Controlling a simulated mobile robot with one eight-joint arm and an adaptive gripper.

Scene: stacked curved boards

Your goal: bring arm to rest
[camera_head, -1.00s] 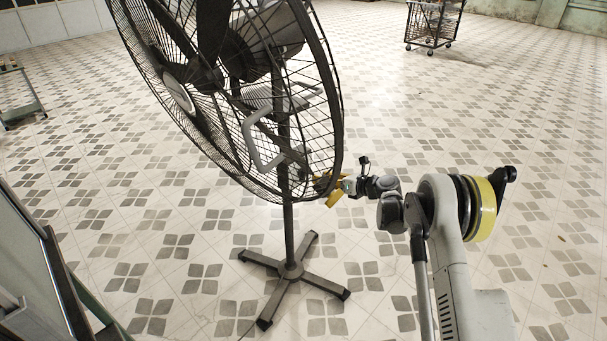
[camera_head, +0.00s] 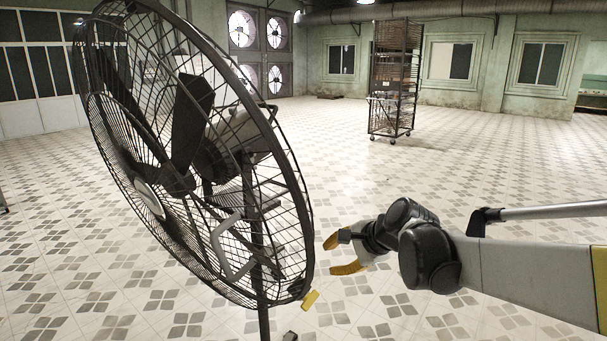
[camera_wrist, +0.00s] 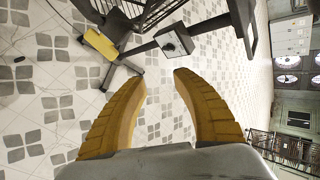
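My gripper (camera_head: 338,254) has two yellow fingers and shows right of the fan in the head view. Its fingers are apart with nothing between them, as the wrist view (camera_wrist: 160,76) also shows. My arm stretches in from the right edge. A large black pedestal fan (camera_head: 190,165) stands at left, its round wire cage left of and apart from my fingers. A small yellow piece (camera_head: 310,299) shows at the cage's lower right edge; I cannot tell whether it is attached. A yellow block (camera_wrist: 100,43) shows near the dark stand in the wrist view.
A tall wheeled rack (camera_head: 394,80) with brown shelves or boards stands far back. Windows, a pipe and round wall fans line the back walls. The tiled floor (camera_head: 450,180) between the fan and the rack is clear.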

